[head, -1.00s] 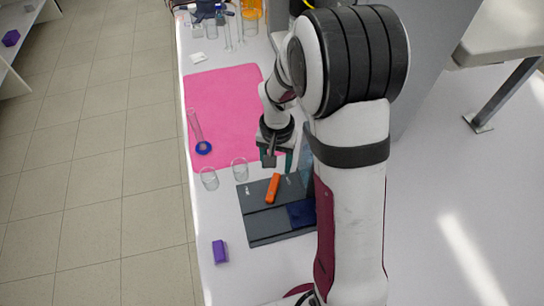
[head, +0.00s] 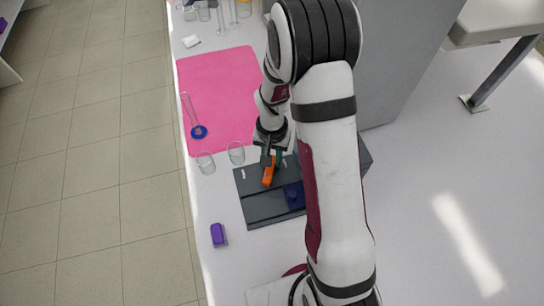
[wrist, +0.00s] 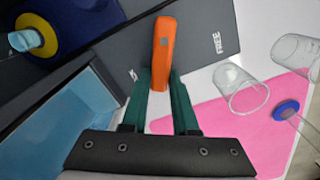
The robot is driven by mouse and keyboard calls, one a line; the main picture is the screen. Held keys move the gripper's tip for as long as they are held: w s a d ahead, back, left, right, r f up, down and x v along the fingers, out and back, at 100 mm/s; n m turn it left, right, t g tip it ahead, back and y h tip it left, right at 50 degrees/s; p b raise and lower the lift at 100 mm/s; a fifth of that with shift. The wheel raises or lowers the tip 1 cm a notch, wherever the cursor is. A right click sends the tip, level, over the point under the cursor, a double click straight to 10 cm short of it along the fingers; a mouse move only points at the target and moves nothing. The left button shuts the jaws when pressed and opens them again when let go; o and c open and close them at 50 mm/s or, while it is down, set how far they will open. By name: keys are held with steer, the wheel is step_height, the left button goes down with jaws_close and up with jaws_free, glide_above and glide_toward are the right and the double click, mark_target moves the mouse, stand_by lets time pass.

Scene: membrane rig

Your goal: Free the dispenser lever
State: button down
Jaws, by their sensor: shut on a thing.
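The orange dispenser lever (head: 267,178) stands on the dark grey rig plate (head: 263,207); it also shows in the wrist view (wrist: 163,50). My gripper (head: 271,162) is over the lever's end nearer the pink mat. In the wrist view, its two green fingers (wrist: 160,78) are on either side of the lever's near end, shut on it. The lever's far end sticks out beyond the fingertips. The printed word FREE (wrist: 217,42) is on the plate, to the right of the lever. Another mark by the left finger is partly hidden.
A blue part (wrist: 70,22) with a yellow disc is left of the lever. A light-blue clear panel (wrist: 65,120) is near the gripper's left. Two glass beakers (head: 205,163) (head: 236,152) stand beside the plate. A blue-based cylinder (head: 198,131) is on the pink mat (head: 222,85). A purple block (head: 218,235) lies in front.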

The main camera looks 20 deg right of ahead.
mark_target(256, 170)
steer(key=shift+a, duration=0.1)
stand_by(0.3)
steer(key=n, duration=0.2)
steer(key=a+n, duration=0.1)
steer(key=n, duration=0.1)
steer(key=a+n, duration=0.1)
steer(key=n, duration=0.1)
steer(key=shift+w, duration=0.3)
steer(key=a+n, duration=0.1)
steer(key=n, duration=0.2)
steer(key=shift+s+a, duration=0.1)
steer(key=shift+a, duration=0.1)
steer(key=shift+s+a+n, duration=0.15)
steer(key=shift+a+n, duration=0.1)
steer(key=shift+n, duration=0.45)
steer(key=shift+s+a+n, duration=0.1)
steer(key=shift+a+n, duration=0.1)
steer(key=shift+n, duration=0.5)
steer(key=c, duration=0.7)
jaws_free()
